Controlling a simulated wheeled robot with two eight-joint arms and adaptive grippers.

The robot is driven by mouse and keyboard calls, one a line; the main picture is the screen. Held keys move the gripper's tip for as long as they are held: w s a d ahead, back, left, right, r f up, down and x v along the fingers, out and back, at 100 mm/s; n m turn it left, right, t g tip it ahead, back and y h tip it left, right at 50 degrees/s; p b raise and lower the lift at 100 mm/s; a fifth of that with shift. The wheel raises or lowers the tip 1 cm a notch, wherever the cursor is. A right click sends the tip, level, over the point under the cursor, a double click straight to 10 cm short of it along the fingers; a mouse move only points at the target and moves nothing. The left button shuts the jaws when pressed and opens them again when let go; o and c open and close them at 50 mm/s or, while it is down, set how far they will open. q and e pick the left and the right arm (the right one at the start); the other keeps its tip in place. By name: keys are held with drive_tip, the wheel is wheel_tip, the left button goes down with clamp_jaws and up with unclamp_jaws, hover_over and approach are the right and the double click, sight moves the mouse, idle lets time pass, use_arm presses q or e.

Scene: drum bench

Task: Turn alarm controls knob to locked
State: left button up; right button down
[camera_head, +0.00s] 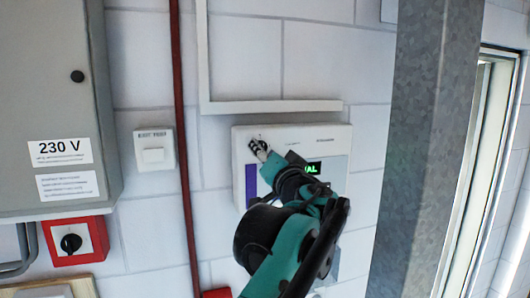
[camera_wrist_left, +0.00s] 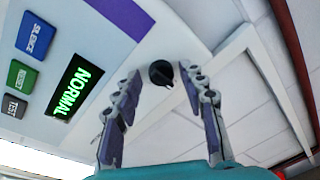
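The alarm panel (camera_head: 239,140) is a white wall box with a purple block and a green-lit display (camera_head: 313,168). In the left wrist view the display (camera_wrist_left: 72,88) reads NORMAL. A small round black knob (camera_wrist_left: 161,73) with a light pointer mark sits on the panel in that view. My left gripper (camera_head: 258,148) is at the panel's upper left and hides most of the knob area in the head view. In the wrist view its fingers (camera_wrist_left: 161,92) are open, one on each side of the knob, with a visible gap on both sides. My right gripper is not in view.
Blue SILENCE (camera_wrist_left: 35,35), green RESET (camera_wrist_left: 21,77) and dark TEST (camera_wrist_left: 13,106) buttons are beside the display. A grey 230 V cabinet (camera_head: 50,110), a red switch box (camera_head: 95,238), a red pipe (camera_head: 181,120) and a metal column (camera_head: 425,130) surround the panel.

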use_arm(q)
drive_tip(key=v, duration=1.2)
drive_tip(key=shift+f, duration=0.1)
